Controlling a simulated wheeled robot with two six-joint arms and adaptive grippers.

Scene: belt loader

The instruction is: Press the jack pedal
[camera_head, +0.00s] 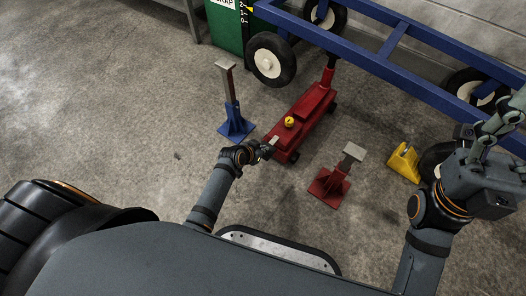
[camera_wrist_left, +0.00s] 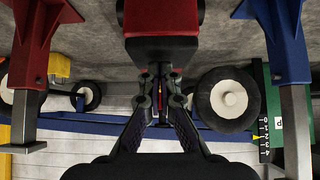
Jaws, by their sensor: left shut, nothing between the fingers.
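The red floor jack (camera_head: 305,110) stands on the concrete floor, its far end under the blue cart frame. A round yellow knob (camera_head: 289,122) sits on its top. A small grey plate (camera_head: 273,141), perhaps the pedal, shows at the jack's near left end. My left gripper (camera_head: 267,150) is shut and empty, right beside that end; I cannot tell whether it touches. In the left wrist view the closed fingers (camera_wrist_left: 161,84) are in front of the red jack body (camera_wrist_left: 163,20), and the pedal cannot be made out.
A blue jack stand (camera_head: 236,125) is left of the jack, a red jack stand (camera_head: 332,183) to its right. A yellow wheel chock (camera_head: 404,163) lies farther right. The blue wheeled cart frame (camera_head: 385,65) spans the back, beside a green box (camera_head: 225,25). The left floor is clear.

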